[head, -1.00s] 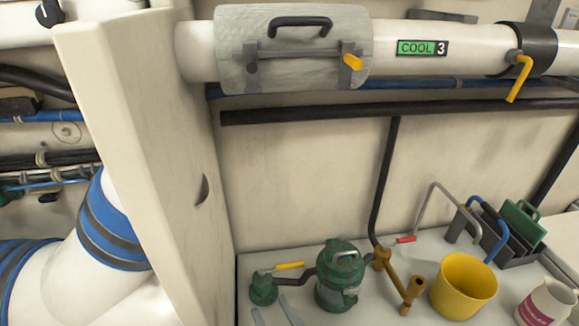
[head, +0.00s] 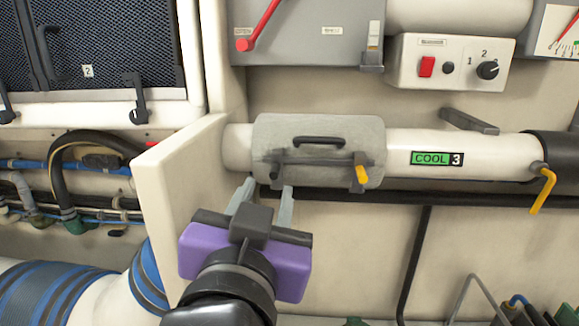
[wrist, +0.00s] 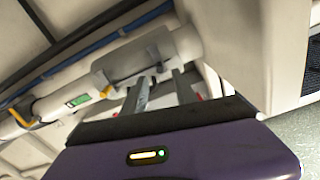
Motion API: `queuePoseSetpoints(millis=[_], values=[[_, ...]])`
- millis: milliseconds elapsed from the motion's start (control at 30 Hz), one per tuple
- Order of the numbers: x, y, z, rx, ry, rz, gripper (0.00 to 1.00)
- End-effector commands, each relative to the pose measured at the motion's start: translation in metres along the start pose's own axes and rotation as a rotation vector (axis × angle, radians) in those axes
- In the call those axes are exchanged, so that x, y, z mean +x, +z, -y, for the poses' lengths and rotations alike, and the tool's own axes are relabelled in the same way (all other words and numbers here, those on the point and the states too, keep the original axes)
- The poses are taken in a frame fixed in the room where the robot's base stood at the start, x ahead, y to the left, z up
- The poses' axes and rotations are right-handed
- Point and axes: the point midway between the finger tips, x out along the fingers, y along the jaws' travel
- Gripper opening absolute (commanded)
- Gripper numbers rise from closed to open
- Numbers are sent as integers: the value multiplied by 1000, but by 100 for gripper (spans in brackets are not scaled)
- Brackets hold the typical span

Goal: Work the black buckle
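A black band (head: 555,158) wraps the white pipe at the right, with a yellow lever (head: 543,190) hanging from it. A grey cover (head: 340,135) on the same pipe has a black handle (head: 318,140) and a grey bar with a yellow-tipped lever (head: 361,174). Black latches (head: 137,98) sit below the mesh panel. I cannot tell for certain which part is the black buckle. My gripper (head: 264,192) is open and empty, its two grey fingers apart, just below the left part of the cover in the picture. The fingers also show in the wrist view (wrist: 160,76), pointing towards the cover.
A cream partition (head: 175,195) stands left of my gripper. Above the pipe are a grey box with a red lever (head: 262,22) and a switch box (head: 450,62). A dark pipe (head: 412,265) runs down the wall. The wall below the cover is mostly clear.

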Motion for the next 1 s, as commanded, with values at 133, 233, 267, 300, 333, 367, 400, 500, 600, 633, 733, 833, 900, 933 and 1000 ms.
queuePoseSetpoints(millis=[133, 233, 267, 300, 333, 367, 400, 500, 600, 633, 733, 833, 900, 933, 1000], values=[[13, -2, 0, -1, 6, 1, 34], [28, -2, -1, -1, 6, 2, 34], [33, -3, 0, -1, 5, 1, 34], [39, -3, -1, -2, 6, 2, 34], [44, -3, 0, -2, 5, 1, 34], [48, -3, 0, -1, 4, 2, 34], [54, -2, -1, -1, 4, 2, 34], [66, -2, 0, -1, 4, 1, 34], [73, -1, 0, 0, 2, 1, 34], [75, -1, 0, 1, 2, 2, 34], [77, 0, 0, 1, 1, 1, 34], [77, 0, 0, 1, 1, 1, 34], [77, 0, 0, 1, 1, 1, 34], [77, 0, 0, 1, 1, 1, 34], [77, 0, 0, 1, 1, 1, 23]])
